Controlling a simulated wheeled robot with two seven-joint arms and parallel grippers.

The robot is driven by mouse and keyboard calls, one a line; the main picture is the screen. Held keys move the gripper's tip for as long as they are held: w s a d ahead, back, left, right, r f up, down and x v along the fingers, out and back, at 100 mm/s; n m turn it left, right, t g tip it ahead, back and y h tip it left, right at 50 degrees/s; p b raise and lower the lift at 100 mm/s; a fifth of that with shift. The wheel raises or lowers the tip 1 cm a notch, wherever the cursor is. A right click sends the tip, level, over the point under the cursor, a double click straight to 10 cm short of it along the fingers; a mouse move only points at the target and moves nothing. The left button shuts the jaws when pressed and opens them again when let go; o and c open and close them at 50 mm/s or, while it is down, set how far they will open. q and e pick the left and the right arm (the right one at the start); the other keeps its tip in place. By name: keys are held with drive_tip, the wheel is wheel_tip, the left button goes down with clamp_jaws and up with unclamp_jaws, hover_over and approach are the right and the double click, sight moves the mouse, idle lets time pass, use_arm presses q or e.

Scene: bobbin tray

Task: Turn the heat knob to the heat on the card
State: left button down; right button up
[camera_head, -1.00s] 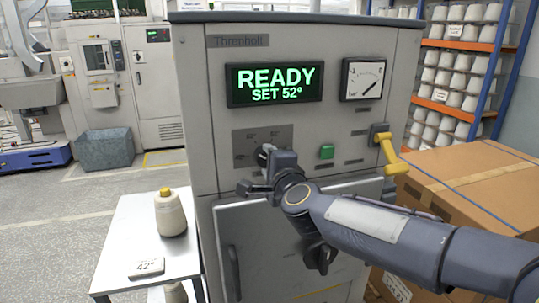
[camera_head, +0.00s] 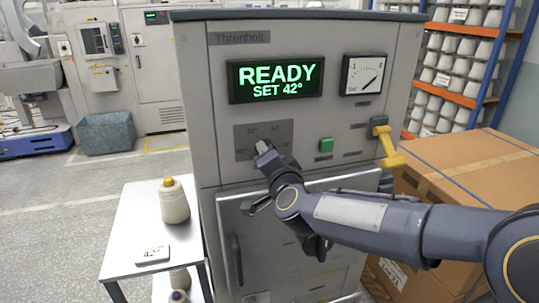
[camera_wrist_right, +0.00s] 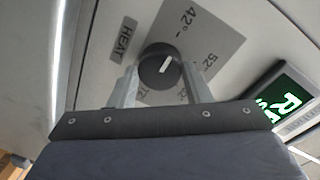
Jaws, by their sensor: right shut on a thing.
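The heat knob (camera_wrist_right: 160,66) is round and dark with a white pointer line, on a grey plate marked HEAT, 42° and 52°. The pointer leans towards the 42° side. My right gripper (camera_wrist_right: 160,82) has a finger on either side of the knob and is shut on it; in the head view it reaches the dial plate (camera_head: 277,133). The display (camera_head: 275,78) reads READY, SET 42°. The card (camera_head: 152,255) reads 42° and lies on the side table. My left gripper is not in view.
A green button (camera_head: 326,145) and a yellow lever (camera_head: 386,145) are right of the knob on the machine front. A yarn cone (camera_head: 174,204) stands on the white side table (camera_head: 130,225). A cardboard box (camera_head: 470,165) is at the right, under my right arm.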

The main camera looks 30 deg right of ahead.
drive_tip(key=shift+f, duration=0.1)
idle(0.3)
drive_tip(key=o, duration=1)
drive_tip(key=v, duration=0.8)
drive_tip(key=shift+a, duration=0.1)
